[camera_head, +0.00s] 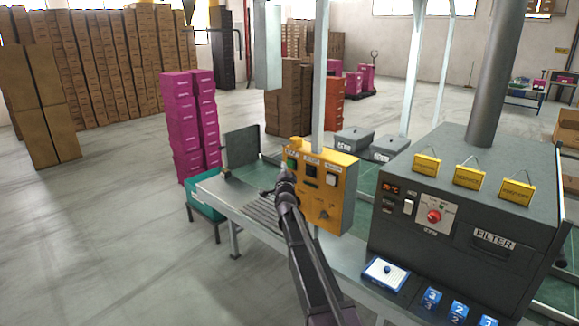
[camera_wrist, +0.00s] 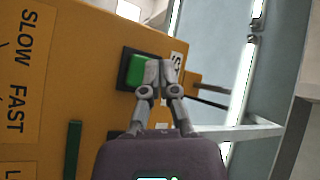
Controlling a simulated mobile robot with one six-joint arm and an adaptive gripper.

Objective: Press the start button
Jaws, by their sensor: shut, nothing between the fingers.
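The green start button (camera_wrist: 137,71) sits in a dark square frame on the yellow control box in the wrist view. The fingers cover part of the button's frame and label. In the head view my gripper (camera_head: 284,172) is just in front of the box's left side. I cannot tell whether the fingertips touch the button.
A grey filter machine (camera_head: 465,215) with yellow tags and a red knob stands to the right of the box. Grey bins (camera_head: 355,139) are behind the box. Pink boxes (camera_head: 184,125) are stacked at the left. The floor at the left front is clear.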

